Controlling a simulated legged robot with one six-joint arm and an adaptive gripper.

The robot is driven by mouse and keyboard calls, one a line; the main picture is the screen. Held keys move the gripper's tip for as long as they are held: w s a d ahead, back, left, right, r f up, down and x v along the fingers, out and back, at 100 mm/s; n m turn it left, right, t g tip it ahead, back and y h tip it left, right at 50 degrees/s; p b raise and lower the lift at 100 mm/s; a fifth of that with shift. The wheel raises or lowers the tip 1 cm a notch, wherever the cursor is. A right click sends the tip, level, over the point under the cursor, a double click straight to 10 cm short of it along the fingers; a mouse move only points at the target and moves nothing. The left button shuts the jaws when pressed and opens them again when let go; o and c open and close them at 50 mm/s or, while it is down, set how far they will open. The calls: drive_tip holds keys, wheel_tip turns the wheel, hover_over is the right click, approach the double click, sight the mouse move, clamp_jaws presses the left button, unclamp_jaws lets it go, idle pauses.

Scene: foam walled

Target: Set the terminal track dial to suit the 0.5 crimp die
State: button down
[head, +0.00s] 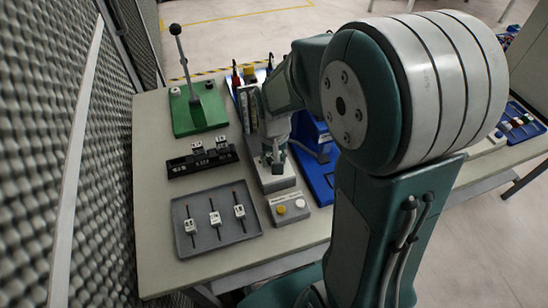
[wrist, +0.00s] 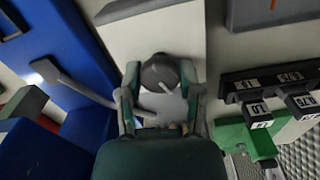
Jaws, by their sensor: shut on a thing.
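The terminal track dial is a dark round knob (wrist: 160,72) on a pale panel (wrist: 165,30) in the wrist view. It has a short light mark near its lower edge. My gripper (wrist: 161,84) has a finger on either side of the knob and is shut on it. In the head view my gripper (head: 273,160) is low over the pale block (head: 279,183), and the arm hides most of the knob. The black die rack (head: 203,162) holds labelled dies (head: 221,142) at its middle and right. Its left slot looks empty.
A green lever press (head: 200,112) stands behind the rack. A blue machine (head: 314,152) is to the right. A textured foam wall borders the left.

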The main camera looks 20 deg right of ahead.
sight(273, 159)
drive_tip(key=n, duration=0.4)
drive_tip(key=shift+s+f+n, duration=0.15)
drive_tip(key=shift+s+n, duration=0.05)
drive_tip(key=shift+n, duration=0.1)
idle(0.5)
drive_tip(key=shift+c, duration=1.3)
unclamp_jaws()
drive_tip(key=shift+w, duration=0.1)
drive_tip(key=shift+r, duration=0.3)
wheel_tip(273, 159, up, 12)
drive_tip(key=shift+f, duration=0.25)
